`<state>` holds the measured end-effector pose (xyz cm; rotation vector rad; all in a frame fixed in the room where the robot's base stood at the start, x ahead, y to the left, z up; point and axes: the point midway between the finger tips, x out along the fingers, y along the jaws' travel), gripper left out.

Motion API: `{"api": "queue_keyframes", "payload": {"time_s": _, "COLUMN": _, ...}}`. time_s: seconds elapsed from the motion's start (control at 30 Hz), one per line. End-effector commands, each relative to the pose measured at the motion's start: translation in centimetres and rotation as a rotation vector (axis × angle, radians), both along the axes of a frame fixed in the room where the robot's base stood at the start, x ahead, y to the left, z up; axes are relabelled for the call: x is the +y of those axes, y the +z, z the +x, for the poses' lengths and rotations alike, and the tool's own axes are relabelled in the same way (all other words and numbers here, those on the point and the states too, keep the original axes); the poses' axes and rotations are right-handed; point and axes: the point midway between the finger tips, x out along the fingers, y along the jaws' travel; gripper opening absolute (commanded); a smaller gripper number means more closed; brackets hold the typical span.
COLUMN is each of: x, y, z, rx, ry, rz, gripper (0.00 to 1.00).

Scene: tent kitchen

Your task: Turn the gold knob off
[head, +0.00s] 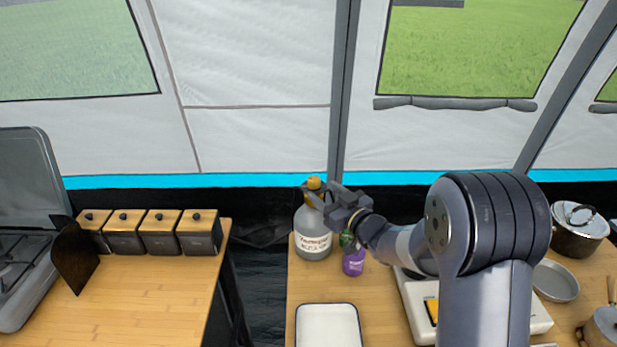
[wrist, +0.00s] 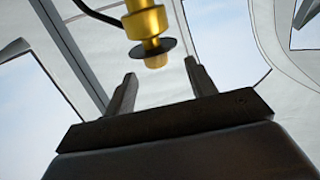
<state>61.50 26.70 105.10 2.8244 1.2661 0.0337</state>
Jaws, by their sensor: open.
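In the wrist view, a gold cylindrical fitting hangs into the top of the picture, with a black disc and a small gold knob (wrist: 156,61) at its lower end. My gripper (wrist: 160,82) is open and empty; its two fingers stand apart below the knob in the picture, and I see no contact. In the head view, my gripper (head: 322,196) is beside a gold-yellow top (head: 314,183) above a grey labelled bottle (head: 312,236). I cannot tell whether this top is the same gold part. The fingers partly cover the bottle's neck.
A purple container (head: 353,262) stands under my gripper, right of the bottle. A white tray (head: 328,309) lies in front. Several black canisters (head: 161,238) line the left table. A lidded pot (head: 578,240) stands at the far right. A gap separates the tables.

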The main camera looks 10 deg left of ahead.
Motion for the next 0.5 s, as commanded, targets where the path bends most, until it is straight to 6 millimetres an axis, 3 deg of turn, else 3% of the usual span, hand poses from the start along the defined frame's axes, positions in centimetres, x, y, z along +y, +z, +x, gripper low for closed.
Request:
{"api": "queue_keyframes", "payload": {"time_s": 0.3, "x": 4.4, "y": 0.1, "z": 3.7, "rx": 0.001, "ry": 0.002, "rz": -0.001, "gripper": 0.53}}
{"api": "queue_keyframes", "payload": {"time_s": 0.5, "x": 5.8, "y": 0.1, "z": 5.1, "rx": 0.000, "ry": 0.001, "rz": -0.001, "gripper": 0.53}}
